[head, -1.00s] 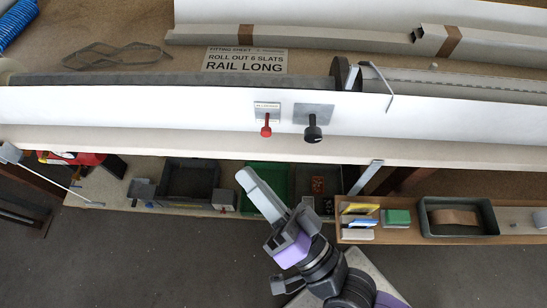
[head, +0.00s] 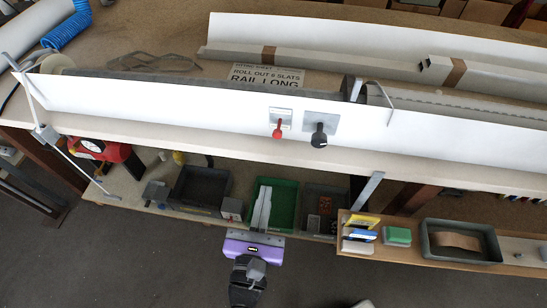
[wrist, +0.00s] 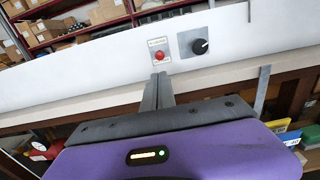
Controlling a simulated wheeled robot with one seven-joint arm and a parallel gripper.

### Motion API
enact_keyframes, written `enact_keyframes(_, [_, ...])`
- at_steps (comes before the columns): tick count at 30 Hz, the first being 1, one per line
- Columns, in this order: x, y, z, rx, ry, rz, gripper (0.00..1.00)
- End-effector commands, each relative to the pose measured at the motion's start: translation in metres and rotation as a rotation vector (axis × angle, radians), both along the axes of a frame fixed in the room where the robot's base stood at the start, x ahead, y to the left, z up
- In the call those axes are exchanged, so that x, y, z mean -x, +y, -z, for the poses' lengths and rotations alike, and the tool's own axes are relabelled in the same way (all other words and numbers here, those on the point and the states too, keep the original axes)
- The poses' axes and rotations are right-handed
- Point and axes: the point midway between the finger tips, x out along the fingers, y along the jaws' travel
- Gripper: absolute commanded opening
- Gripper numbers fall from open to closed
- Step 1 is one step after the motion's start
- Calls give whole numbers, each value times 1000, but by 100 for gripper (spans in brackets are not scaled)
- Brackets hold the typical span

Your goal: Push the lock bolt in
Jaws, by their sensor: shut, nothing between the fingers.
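Two knobbed controls sit on the white front panel (head: 200,110). One is a red knob (head: 277,130) on a small labelled plate; the label is too small to read. To its right a black knob (head: 319,139) stands out from a grey plate. I cannot tell for sure which is the lock bolt; the red knob looks like it. In the wrist view the red knob (wrist: 159,56) is just above my fingertips, and the black knob (wrist: 200,46) is to the right. My gripper (head: 265,190) is shut and empty, below the panel, apart from both knobs.
A bench with a long roller and rails (head: 330,60) lies behind the panel. A sign (head: 266,76) reads "ROLL OUT 6 SLATS RAIL LONG". Below are a green bin (head: 286,205), dark bins, and a wooden tray (head: 400,252) at the right.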

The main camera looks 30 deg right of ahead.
Motion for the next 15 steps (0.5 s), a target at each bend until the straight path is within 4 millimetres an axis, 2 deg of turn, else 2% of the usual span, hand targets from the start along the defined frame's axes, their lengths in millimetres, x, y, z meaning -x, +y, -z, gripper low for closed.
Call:
enact_keyframes(5, [-15, -11, -3, 1, -3, 2, 0])
enact_keyframes(15, [-68, -50, -4, 2, -2, 2, 0])
